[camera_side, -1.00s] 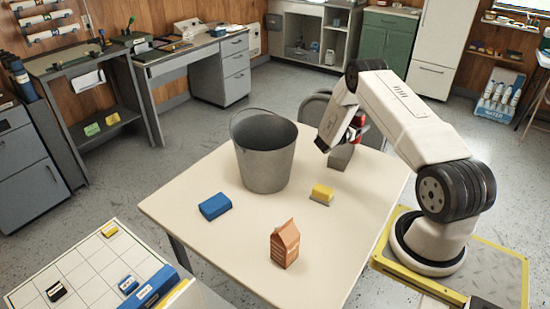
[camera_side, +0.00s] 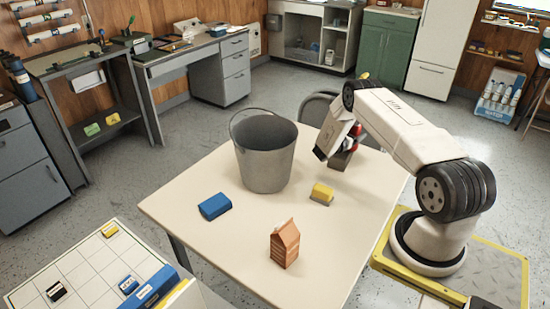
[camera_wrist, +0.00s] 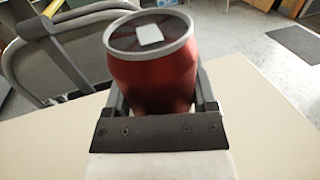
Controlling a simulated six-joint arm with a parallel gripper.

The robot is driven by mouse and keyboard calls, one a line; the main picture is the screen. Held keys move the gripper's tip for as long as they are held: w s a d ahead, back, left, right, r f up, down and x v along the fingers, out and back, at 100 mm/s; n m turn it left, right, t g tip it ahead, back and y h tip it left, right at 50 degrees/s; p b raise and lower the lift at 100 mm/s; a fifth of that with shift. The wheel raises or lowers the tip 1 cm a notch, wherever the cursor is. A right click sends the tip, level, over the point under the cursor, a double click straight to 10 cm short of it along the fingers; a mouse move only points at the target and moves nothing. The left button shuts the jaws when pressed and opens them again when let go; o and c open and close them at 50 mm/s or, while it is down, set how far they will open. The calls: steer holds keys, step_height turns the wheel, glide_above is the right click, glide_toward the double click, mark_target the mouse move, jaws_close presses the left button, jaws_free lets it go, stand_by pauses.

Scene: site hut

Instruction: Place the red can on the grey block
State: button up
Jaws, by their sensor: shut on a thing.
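The red can (camera_wrist: 152,78) is upright between the two fingers of my gripper (camera_wrist: 160,98) in the wrist view, its silver-rimmed top facing the camera. In the side view only a small part of the can (camera_side: 354,137) shows past my wrist. My gripper is shut on it. The grey block (camera_side: 340,161) stands on the table just below the can, partly covered by my arm. I cannot tell whether the can touches it. The block is hidden in the wrist view.
A metal bucket (camera_side: 265,160) stands left of my gripper on the table (camera_side: 240,240). A yellow-and-grey sponge (camera_side: 321,194), a blue block (camera_side: 214,206) and a brown carton (camera_side: 285,245) are nearer the front. A chair stands behind the table.

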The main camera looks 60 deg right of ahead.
steer(key=shift+f, duration=0.15)
steer(key=o, duration=1.1)
steer(key=shift+w+a, duration=0.2)
steer(key=shift+a, duration=0.4)
steer(key=shift+v, duration=3.15)
